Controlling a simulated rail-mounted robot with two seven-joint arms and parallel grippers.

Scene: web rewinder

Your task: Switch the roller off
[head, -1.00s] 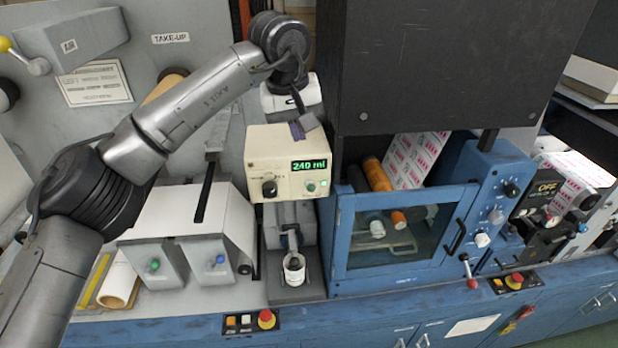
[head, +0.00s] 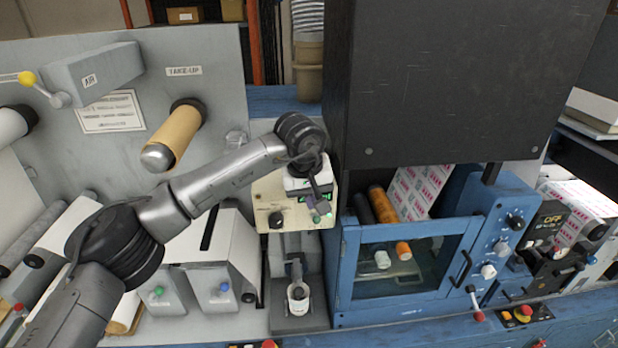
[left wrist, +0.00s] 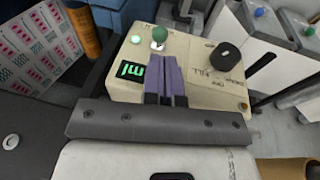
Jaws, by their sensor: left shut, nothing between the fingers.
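A cream control box (head: 268,198) stands left of the blue cabinet. Its front carries a black knob (left wrist: 226,58) with worn lettering around it, a round green control (left wrist: 158,36) and a small lit green lamp (left wrist: 136,39). A green display (left wrist: 131,70) is partly hidden by my fingers. My left gripper (left wrist: 169,58) is shut and empty, its purple fingers over the box face close to the green control. I cannot tell whether they touch it. In the head view my left gripper (head: 317,211) covers part of the box's right side. My right gripper is not in view.
A blue cabinet (head: 345,270) with a windowed door, rollers and a knob panel (head: 508,225) stands right of the box. A holder with a small white cup (head: 298,300) is below the box. A take-up core (head: 178,138) juts out at the left.

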